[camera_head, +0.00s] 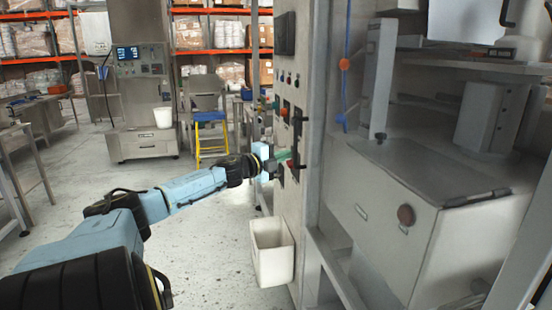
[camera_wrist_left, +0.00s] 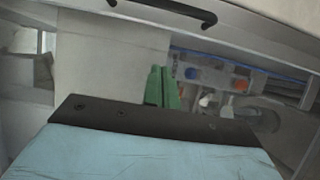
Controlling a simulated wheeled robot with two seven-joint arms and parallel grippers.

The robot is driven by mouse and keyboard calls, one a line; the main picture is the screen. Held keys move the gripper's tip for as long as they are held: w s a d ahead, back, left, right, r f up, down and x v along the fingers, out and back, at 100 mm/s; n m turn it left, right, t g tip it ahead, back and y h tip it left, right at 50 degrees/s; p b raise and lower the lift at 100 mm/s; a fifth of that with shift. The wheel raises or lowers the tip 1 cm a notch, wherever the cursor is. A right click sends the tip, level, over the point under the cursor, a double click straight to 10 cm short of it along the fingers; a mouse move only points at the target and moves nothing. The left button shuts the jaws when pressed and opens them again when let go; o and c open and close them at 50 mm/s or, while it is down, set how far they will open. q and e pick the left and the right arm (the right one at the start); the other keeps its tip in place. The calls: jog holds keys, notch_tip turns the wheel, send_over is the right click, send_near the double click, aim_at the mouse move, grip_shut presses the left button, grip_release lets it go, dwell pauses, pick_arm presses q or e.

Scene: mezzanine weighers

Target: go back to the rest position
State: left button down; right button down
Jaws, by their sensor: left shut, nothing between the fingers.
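My left arm reaches in from the lower left in the head view. Its gripper (camera_head: 284,156) is at the front of a grey control panel (camera_head: 290,205), beside the panel's switches and handles. The green fingers (camera_wrist_left: 163,88) show upright and close together in the left wrist view, shut with nothing between them. Behind them are a red knob (camera_wrist_left: 239,85) and a blue one (camera_wrist_left: 191,73), blurred. I cannot tell whether the fingertips touch the panel. My right gripper is not in view.
A white bin (camera_head: 272,252) hangs low on the panel's face, below my gripper. A large grey machine (camera_head: 400,215) fills the right side. A yellow and blue step stool (camera_head: 210,137) stands behind. Grey floor (camera_head: 215,235) is open between my arm and the panel.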

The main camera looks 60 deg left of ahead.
pick_arm(q)
jog(key=shift+s+p, duration=0.4)
jog(key=shift+s, duration=1)
